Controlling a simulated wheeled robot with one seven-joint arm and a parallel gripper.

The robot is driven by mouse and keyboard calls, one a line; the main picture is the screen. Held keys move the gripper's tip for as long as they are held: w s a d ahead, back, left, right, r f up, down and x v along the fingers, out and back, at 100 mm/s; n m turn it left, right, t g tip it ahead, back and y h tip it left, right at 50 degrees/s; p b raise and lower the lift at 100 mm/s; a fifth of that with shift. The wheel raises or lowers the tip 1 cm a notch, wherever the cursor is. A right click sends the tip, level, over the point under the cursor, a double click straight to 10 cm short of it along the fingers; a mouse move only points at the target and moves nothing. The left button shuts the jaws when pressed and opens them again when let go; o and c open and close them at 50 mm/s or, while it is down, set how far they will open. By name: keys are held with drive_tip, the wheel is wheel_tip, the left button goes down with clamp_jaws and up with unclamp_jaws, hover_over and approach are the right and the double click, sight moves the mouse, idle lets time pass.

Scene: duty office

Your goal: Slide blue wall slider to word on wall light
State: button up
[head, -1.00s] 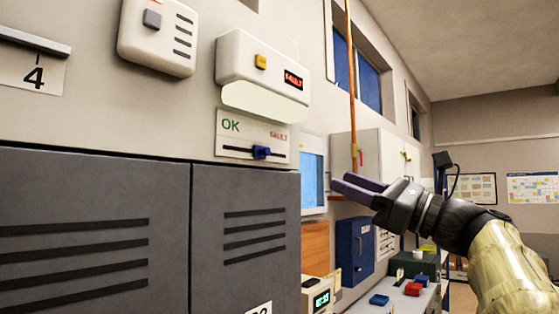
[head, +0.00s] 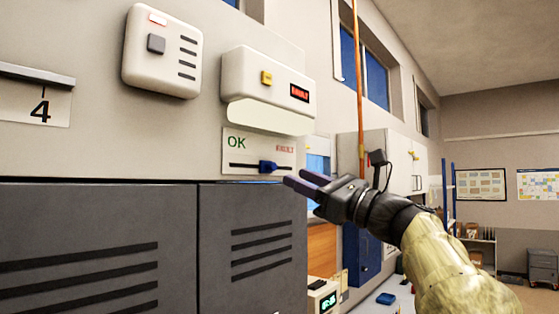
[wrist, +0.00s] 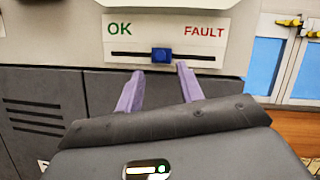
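A blue slider (head: 265,167) sits near the middle of a dark slot in a white wall plate (head: 258,144). The plate reads OK in green at its left end and FAULT in red at its right end. The wall light (head: 240,72) above has a red-lit display (head: 299,93) reading FAULT. The wrist view shows the slider (wrist: 161,55) and plate (wrist: 150,30) straight ahead. My gripper (wrist: 160,72) is open and empty, its purple fingers spread below and either side of the slider, apparently apart from it. In the head view my gripper (head: 295,177) is right of the slider.
Grey lockers (head: 95,245) stand below the plate. A white wall box with a grey button (head: 156,44) hangs left of the light. An orange vertical pipe (head: 359,90) and a white cabinet (head: 400,150) lie beyond my arm.

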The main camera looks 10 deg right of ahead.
sight(275, 167)
drive_tip(key=p+x, duration=0.2)
drive_tip(key=x, duration=0.4)
drive_tip(key=shift+s, duration=0.1)
clamp_jaws()
